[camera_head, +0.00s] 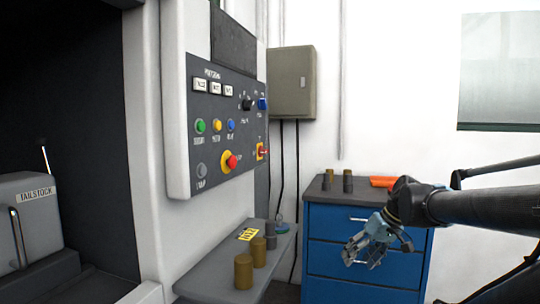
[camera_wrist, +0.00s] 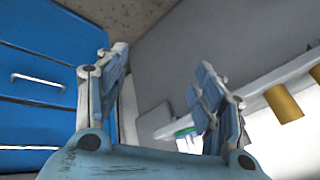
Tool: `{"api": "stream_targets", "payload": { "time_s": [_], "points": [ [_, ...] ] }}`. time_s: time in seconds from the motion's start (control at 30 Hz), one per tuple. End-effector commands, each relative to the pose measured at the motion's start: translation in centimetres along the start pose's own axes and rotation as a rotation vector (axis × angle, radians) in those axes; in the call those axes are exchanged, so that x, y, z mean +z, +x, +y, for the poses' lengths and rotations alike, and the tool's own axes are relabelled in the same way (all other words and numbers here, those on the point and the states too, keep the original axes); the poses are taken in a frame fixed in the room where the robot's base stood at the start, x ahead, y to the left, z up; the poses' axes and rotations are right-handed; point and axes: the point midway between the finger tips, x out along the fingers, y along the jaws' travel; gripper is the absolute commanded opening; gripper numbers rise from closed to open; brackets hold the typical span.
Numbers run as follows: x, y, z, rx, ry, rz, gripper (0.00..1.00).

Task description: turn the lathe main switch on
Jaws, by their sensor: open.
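The lathe's dark control panel (camera_head: 222,125) faces right on a white housing in the head view. My gripper (camera_head: 370,250) is open and empty, in front of the blue cabinet, right of and below the panel, well apart from the switch. The wrist view shows the spread fingers of my gripper (camera_wrist: 163,62) with nothing between them. The switch is not seen there.
The panel also holds a red mushroom button (camera_head: 231,161), a black knob (camera_head: 247,103) and several coloured buttons. A grey shelf (camera_head: 215,271) with brass cylinders (camera_head: 243,272) juts out below. A blue drawer cabinet (camera_head: 330,250) stands behind my gripper. A grey box (camera_head: 292,82) hangs behind.

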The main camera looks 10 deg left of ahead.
Motion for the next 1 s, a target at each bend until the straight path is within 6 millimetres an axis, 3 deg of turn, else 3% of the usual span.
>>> {"api": "stream_targets", "payload": {
  "time_s": [0.03,0.3,0.6,0.8,1.0],
  "points": [
    [-2.4,-0.5,-1.1,-0.057,-0.052,0.029,0.62],
    [-14.3,-3.8,-6.6,-0.339,-0.351,0.256,0.62],
    [-27.1,-8.8,-10.6,-0.558,-0.641,0.613,0.62],
    [-32.8,-11.4,-11.5,-0.62,-0.761,0.821,0.62],
    [-35.0,-12.5,-11.8,-0.637,-0.805,0.915,0.62]
  ]
}}
